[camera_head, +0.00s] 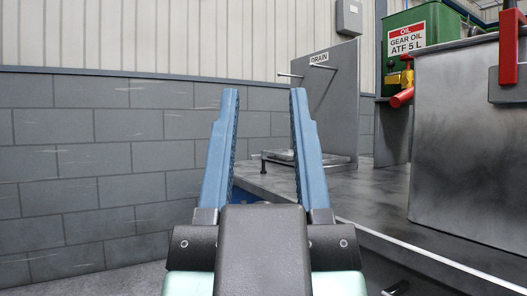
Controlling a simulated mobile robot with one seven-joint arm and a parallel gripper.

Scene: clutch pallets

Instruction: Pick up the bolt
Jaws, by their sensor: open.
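My gripper (264,95) is in the middle of the view, pointing away from me. Its two long blue fingers stand wide apart with nothing between their tips. I cannot make out a bolt for certain. A small dark upright piece (263,164) shows between the fingers, at the far left part of the bench top. It is too small to tell whether it is a bolt or a foot of the low metal tray (340,159) beside it. The right finger hides part of that tray.
The grey bench (375,200) runs along the right. An upright panel (342,100) with a DRAIN label and two thin rods stands at its back. A large metal box (465,140) and a green oil tank (436,24) stand at right. A grey block wall (95,150) closes the left.

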